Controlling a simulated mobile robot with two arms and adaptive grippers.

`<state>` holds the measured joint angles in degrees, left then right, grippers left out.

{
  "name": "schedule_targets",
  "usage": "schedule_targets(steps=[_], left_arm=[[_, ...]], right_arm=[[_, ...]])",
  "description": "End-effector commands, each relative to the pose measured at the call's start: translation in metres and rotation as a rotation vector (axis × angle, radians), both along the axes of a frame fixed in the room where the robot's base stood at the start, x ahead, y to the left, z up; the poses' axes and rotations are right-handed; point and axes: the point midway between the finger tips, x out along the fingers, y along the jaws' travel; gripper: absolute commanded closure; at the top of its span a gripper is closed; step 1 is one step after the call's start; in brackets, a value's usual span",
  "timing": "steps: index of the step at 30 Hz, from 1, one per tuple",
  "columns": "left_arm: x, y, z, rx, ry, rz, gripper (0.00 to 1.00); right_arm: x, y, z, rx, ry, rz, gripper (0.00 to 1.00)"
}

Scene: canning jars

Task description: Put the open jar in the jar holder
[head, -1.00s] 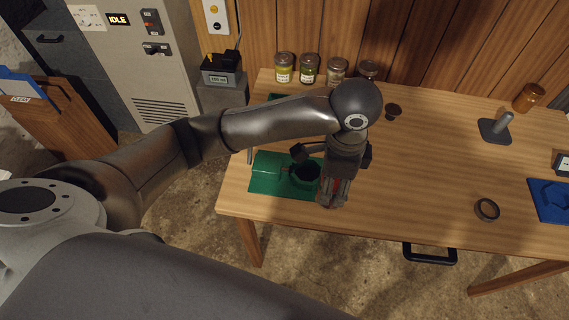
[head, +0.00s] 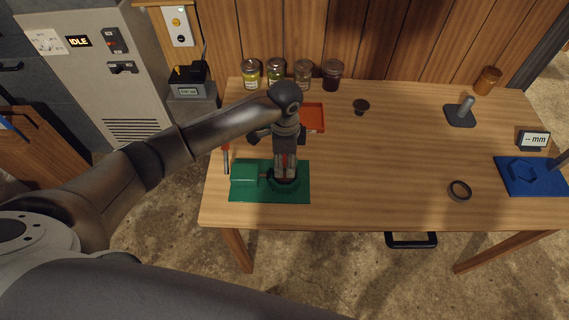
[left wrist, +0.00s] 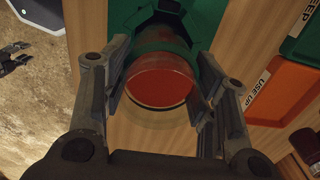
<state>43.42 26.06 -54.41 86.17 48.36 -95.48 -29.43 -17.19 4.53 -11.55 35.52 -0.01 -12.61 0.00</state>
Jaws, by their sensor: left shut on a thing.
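My left gripper (head: 286,170) is shut on the open jar, which has red contents, at the green jar holder (head: 243,173). In the left wrist view, the jar (left wrist: 158,82) sits between the two fingers, its round red opening facing the camera. The green holder (left wrist: 155,38) shows just beyond the jar. The jar's lower end is hidden, so I cannot tell whether it rests in the holder's ring or is just above it. A dark gripper (left wrist: 16,57), which looks like my right one, shows over the floor at the left edge of the left wrist view.
An orange tray (head: 313,115) lies behind the holder. Several lidded jars (head: 276,72) stand along the back edge. A small dark cup (head: 360,106), a grey post stand (head: 461,117), a dark ring (head: 459,190) and a blue fixture (head: 520,182) are further right. The table's middle is clear.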

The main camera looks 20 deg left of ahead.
Motion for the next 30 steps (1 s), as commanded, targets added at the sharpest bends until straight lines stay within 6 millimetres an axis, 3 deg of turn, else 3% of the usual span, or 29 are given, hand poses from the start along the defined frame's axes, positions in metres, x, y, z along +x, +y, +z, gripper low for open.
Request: schedule_targets(steps=[6, 18, 19, 24, 30], left_arm=[[0.001, 0.002, -0.027, 0.001, 0.0, 0.001, 0.84], [0.001, 0.001, -0.034, 0.001, -0.001, 0.001, 0.84], [0.0, 0.001, -0.035, 0.002, 0.002, 0.001, 0.45], [0.0, 0.001, -0.035, 0.002, 0.001, 0.001, 0.25], [0.0, 0.001, -0.034, 0.002, 0.001, 0.001, 0.25]], right_arm=[[0.0, 0.005, 0.004, 0.005, 0.0, -0.002, 0.6], [0.0, 0.001, 0.003, 0.001, -0.001, -0.001, 0.6], [0.0, 0.001, 0.003, 0.001, -0.001, -0.001, 0.6], [0.001, -0.002, 0.004, -0.002, 0.0, -0.001, 0.6], [0.001, -0.003, 0.004, -0.004, -0.001, -0.001, 0.6]])
